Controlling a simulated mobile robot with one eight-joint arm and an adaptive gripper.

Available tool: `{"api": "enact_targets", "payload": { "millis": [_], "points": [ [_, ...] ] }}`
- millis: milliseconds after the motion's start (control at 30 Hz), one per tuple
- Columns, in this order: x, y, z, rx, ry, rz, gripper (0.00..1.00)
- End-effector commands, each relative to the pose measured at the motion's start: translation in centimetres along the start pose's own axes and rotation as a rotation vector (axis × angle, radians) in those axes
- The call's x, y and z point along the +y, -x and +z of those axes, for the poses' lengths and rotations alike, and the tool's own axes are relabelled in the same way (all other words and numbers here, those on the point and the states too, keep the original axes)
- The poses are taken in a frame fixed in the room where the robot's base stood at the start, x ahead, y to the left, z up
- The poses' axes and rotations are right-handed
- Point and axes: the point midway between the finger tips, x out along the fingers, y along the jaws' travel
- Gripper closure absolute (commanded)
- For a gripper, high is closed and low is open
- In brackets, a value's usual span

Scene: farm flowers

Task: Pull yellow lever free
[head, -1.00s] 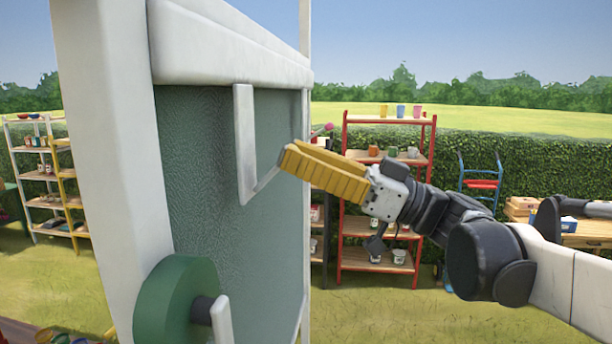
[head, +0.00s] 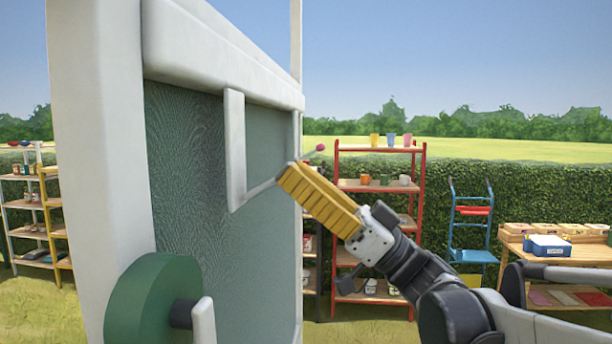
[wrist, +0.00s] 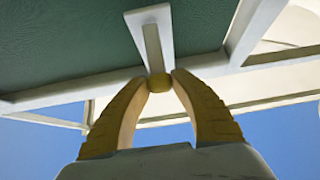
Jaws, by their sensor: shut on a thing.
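My gripper (head: 284,178) has yellow ribbed fingers and reaches the green panel (head: 270,150) from the right. In the head view the fingers hide the yellow end. A thin pale rod (head: 262,189) runs from the fingertips to the foot of a white upright bar (head: 234,150) on the panel.
A white frame (head: 95,170) surrounds the panel, with a green wheel (head: 150,300) on a dark axle at lower left. A red shelf (head: 337,220) with pots, a blue hand truck (head: 472,225) and a table (head: 520,252) stand behind on grass.

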Motion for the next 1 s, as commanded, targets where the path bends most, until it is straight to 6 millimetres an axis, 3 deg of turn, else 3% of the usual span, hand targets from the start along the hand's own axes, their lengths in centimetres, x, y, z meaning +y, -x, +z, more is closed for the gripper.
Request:
{"api": "enact_targets", "payload": {
  "millis": [67,100,167,567,1000],
  "points": [
    [0.0,-0.1,-0.1,0.002,-0.001,0.0,1.0],
    [0.0,-0.1,-0.1,0.002,-0.001,0.0,0.65],
    [0.0,-0.1,-0.1,0.002,-0.001,0.0,0.48],
    [0.1,0.7,-0.1,0.0,0.001,0.001,0.48],
    [0.1,9.5,-0.1,0.0,0.002,0.003,0.48]
  ]
}}
